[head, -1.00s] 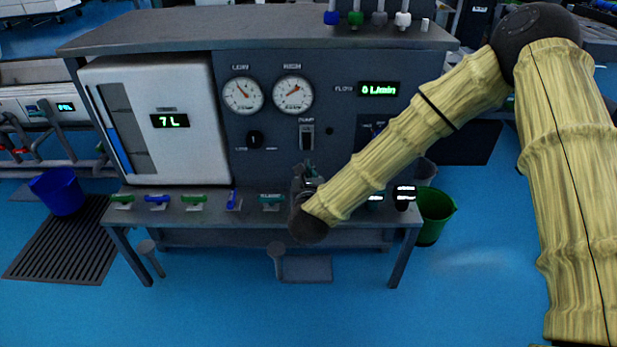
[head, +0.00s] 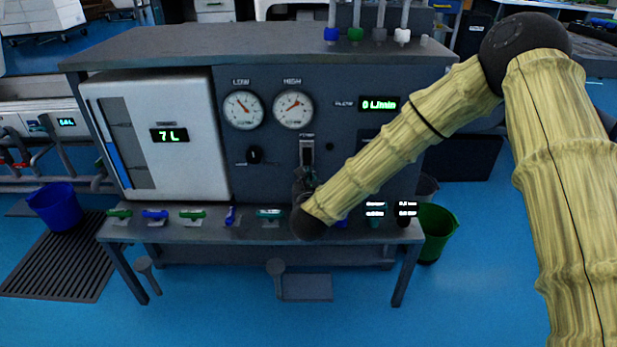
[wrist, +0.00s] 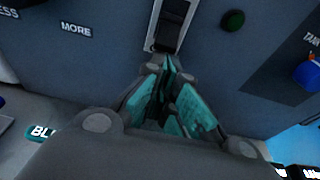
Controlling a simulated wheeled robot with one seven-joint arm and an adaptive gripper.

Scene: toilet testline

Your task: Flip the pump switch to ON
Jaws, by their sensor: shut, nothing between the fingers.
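The pump switch (head: 307,152) is a pale plate with a dark rocker on the dark panel, under a small label. In the wrist view the switch (wrist: 171,22) is at the top centre. My gripper (head: 306,174) is just below the switch in the head view, partly hidden by my own wrist. In the wrist view its teal fingertips (wrist: 170,68) are together and empty, pointing at the lower end of the switch. I cannot tell whether they touch it. The FLOW display (head: 379,104) reads 0 L/min.
Two gauges (head: 268,108) and a dark knob (head: 254,155) are left of the switch. A white tank (head: 160,140) reads 7 L. Several valve handles (head: 194,214) line the bench below.

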